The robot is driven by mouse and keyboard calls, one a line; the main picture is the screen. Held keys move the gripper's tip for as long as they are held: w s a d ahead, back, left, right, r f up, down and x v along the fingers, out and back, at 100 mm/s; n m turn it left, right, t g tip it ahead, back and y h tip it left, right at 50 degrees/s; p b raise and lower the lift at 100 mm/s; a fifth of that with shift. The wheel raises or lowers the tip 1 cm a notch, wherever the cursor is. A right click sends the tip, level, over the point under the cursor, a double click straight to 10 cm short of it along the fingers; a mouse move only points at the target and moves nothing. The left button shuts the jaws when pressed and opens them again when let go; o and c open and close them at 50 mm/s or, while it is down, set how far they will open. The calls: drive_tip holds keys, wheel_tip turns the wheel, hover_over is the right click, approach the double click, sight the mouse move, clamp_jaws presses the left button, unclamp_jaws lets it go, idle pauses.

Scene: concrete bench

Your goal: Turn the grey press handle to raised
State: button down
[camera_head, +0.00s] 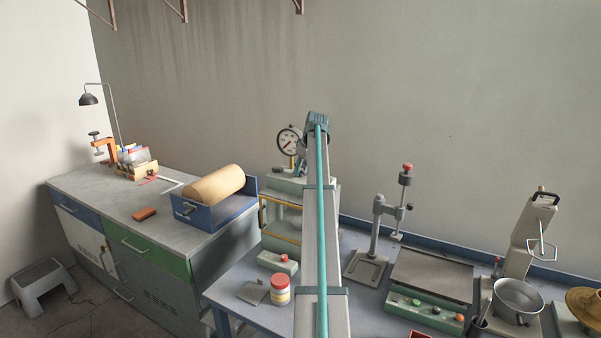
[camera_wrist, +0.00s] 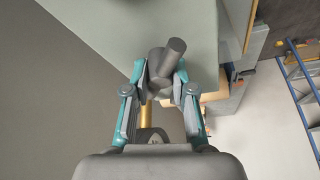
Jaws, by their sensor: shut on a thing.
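The press (camera_head: 287,186), pale green with a yellow-edged front, stands at the left end of the blue bench, partly behind my arm. Its round dial gauge (camera_head: 289,140) rises on a brass stem above the top. The grey press handle (camera_wrist: 174,49) shows in the wrist view as a short, thick cylinder, tilted up and to the right. My gripper (camera_wrist: 162,75) is shut on the handle, with one teal-and-grey finger on each side. In the head view my arm hides the handle and my fingertips, so the handle's angle cannot be judged there.
Left of the press, a tan roll sits in a blue cradle (camera_head: 211,213) on the grey cabinet. A red-lidded jar (camera_head: 280,290) and a small red-button box (camera_head: 278,263) stand in front. A grey stand (camera_head: 376,235) and a green-fronted hot plate (camera_head: 428,311) are to the right.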

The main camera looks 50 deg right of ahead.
drive_tip(key=n, duration=0.2)
drive_tip(key=n+y+b, duration=0.1)
drive_tip(key=n, duration=0.1)
drive_tip(key=shift+w+d+r+n+y, duration=0.1)
drive_tip(key=shift+w+d+n+y, duration=0.05)
drive_tip(key=shift+d+n+y, duration=0.2)
drive_tip(key=shift+a+r+n+y+b, duration=0.1)
drive_tip(key=shift+n+y+b, duration=0.5)
drive_tip(key=shift+n, duration=0.85)
drive_tip(key=c, duration=1.1)
unclamp_jaws()
drive_tip(key=shift+a, duration=0.1)
drive_tip(key=shift+o, duration=1)
drive_tip(key=v, duration=1.1)
drive_tip(key=shift+r, duration=0.45)
